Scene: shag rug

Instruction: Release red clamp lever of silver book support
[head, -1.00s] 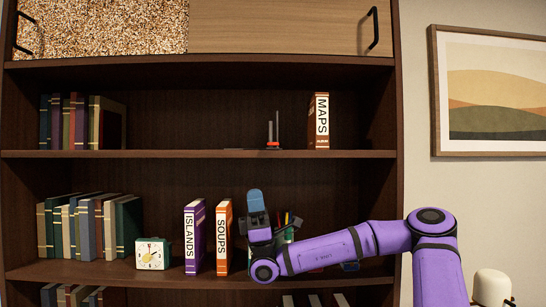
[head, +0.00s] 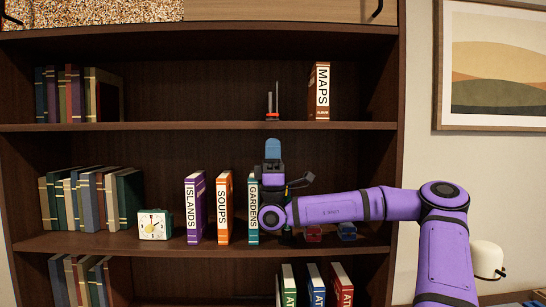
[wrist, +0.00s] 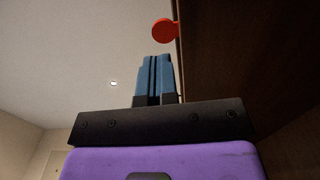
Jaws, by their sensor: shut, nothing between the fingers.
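The silver book support (head: 276,98) stands upright on the upper open shelf, left of the MAPS book. A red part (head: 272,115) shows at its foot, by the shelf's front edge. In the wrist view a red rounded lever end (wrist: 165,31) hangs just beyond my fingertips, slightly to the right, with a visible gap. My gripper (head: 272,148) points up just below that shelf edge, under the support. Its blue fingers (wrist: 157,72) are together and empty. The rest of the lever is hidden by the shelf edge in the wrist view.
The upper shelf board (head: 200,127) is close above my fingers. The MAPS book (head: 319,92) stands right of the support. Small red (head: 313,233) and blue (head: 347,230) items sit to the right.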

